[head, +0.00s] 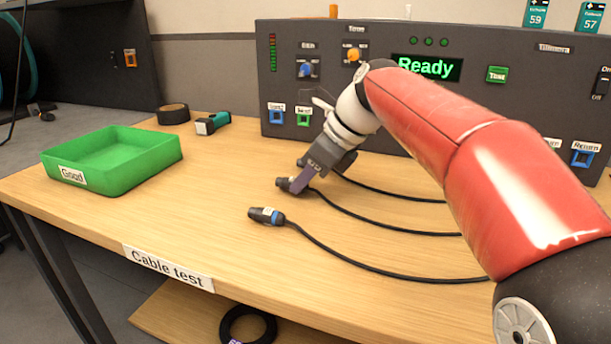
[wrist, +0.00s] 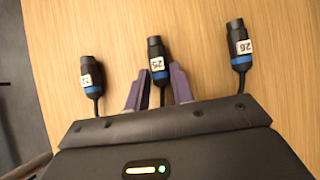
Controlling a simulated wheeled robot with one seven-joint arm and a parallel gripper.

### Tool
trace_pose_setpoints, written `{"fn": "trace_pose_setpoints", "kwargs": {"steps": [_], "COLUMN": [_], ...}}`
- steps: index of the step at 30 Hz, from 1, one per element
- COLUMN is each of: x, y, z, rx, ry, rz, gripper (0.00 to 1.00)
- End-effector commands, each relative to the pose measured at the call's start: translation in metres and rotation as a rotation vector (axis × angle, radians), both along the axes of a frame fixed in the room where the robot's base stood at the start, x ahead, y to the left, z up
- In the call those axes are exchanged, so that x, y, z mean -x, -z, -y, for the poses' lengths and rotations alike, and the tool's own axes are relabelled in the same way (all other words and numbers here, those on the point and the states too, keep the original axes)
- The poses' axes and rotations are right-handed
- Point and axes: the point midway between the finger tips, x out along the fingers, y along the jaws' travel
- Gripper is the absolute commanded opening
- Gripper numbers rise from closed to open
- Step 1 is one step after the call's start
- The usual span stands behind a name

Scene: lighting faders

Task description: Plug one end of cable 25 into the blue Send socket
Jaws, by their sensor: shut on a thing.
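The test panel (head: 420,100) stands along the back of the table. The blue-framed socket (head: 277,117), whose small label seems to read Send, is at its lower left. A green-framed socket (head: 303,120) is just right of it. The plug of cable 25 (wrist: 157,62) has a black body, a white 25 label and a blue ring. My gripper (wrist: 159,88) is shut on this plug, with a purple finger on each side. In the head view my gripper (head: 299,182) is low over the table, in front of the sockets, and the plug (head: 284,183) pokes out past the fingers.
A plug labelled 26 (wrist: 239,60) lies to the right in the wrist view, and another plug (wrist: 90,75) to the left, its number unclear. A green Good tray (head: 120,180), black tape roll (head: 173,114) and teal-black item (head: 212,123) are on the left.

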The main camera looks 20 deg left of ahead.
Motion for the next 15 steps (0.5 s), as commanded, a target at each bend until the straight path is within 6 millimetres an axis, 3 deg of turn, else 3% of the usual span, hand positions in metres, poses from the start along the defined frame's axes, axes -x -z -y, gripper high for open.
{"fn": "trace_pose_setpoints", "kwargs": {"steps": [15], "x": [0.000], "y": [-0.042], "z": [0.000], "rx": [-0.001], "ry": [0.000], "rz": [0.001], "gripper": [0.00]}}
